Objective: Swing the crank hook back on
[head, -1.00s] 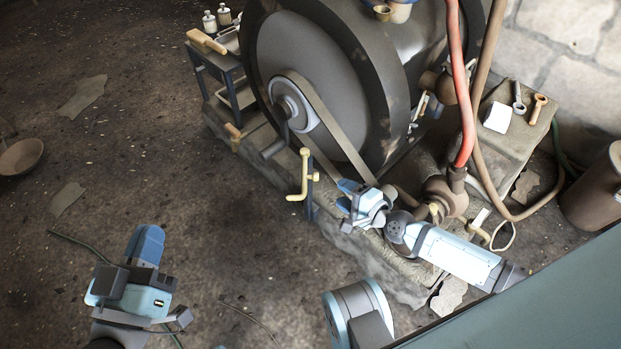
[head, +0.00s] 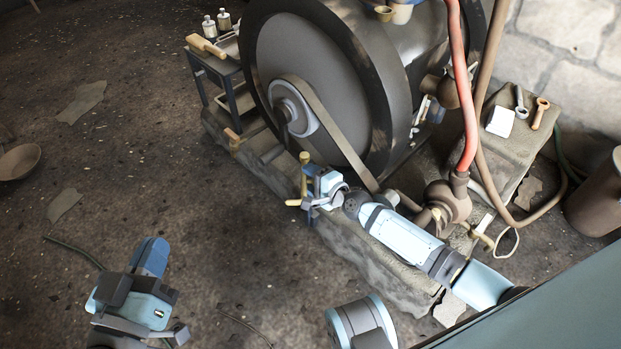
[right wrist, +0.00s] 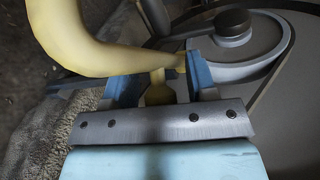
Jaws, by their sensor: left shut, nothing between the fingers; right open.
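The yellow crank hook (head: 293,202) is on its dark blue post at the front edge of the engine base, partly hidden by my right gripper (head: 316,190). In the right wrist view the yellow hook (right wrist: 85,50) is large and curves across the upper left. My right gripper (right wrist: 158,85) is open there, with a short yellow part of the hook between its blue fingers. I cannot tell whether the fingers touch it. My left gripper (head: 150,257) is shut and empty, low at the left over the floor, far from the hook.
The large dark flywheel (head: 315,85) with its belt (head: 330,125) stands just behind the hook. A red hose (head: 467,95) hangs at the right. A small bench (head: 222,75) is at the back left. The floor (head: 150,170) at left is mostly clear.

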